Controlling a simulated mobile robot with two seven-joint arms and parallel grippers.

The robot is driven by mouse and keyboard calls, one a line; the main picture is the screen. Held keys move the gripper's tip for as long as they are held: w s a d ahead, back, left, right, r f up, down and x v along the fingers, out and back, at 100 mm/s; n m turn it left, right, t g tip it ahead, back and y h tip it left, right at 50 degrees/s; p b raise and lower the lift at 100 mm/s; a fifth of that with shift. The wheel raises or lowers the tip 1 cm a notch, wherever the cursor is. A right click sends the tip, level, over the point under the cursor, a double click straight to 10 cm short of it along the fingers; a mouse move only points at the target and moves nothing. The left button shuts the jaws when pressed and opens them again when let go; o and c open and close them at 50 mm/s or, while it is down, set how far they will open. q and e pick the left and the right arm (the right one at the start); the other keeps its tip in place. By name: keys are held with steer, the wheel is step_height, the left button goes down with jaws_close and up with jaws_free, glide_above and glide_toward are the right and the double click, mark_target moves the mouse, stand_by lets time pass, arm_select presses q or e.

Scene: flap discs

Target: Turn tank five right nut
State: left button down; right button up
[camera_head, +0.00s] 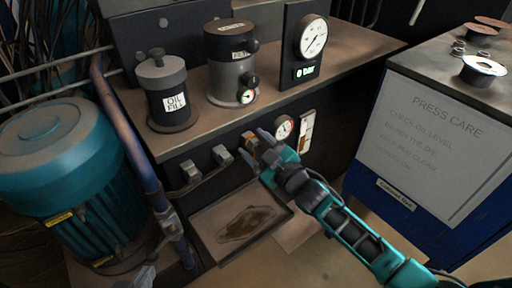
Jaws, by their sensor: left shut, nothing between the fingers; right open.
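My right gripper (257,147), on the teal arm from the lower right, is open at the front face of the dark tank bench. Its fingers are beside a brass-coloured nut (250,141), partly covered by them; I cannot tell whether they touch it. Left of it on the same face are a grey fitting (222,155) and another grey fitting with a pipe (190,171). No number five is readable on the tank. My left gripper (145,277) shows only as a small grey part at the bottom left edge, shut and empty.
An oil fill canister (165,90) and a filter canister (232,65) stand on the bench top. A dial gauge (284,128) is right of the nut. A drip tray (205,222) with a stain lies below. A blue motor (60,165) stands left, a blue cabinet (440,205) right.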

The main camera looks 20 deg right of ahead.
steer(key=shift+c, duration=0.4)
steer(key=c, duration=0.9)
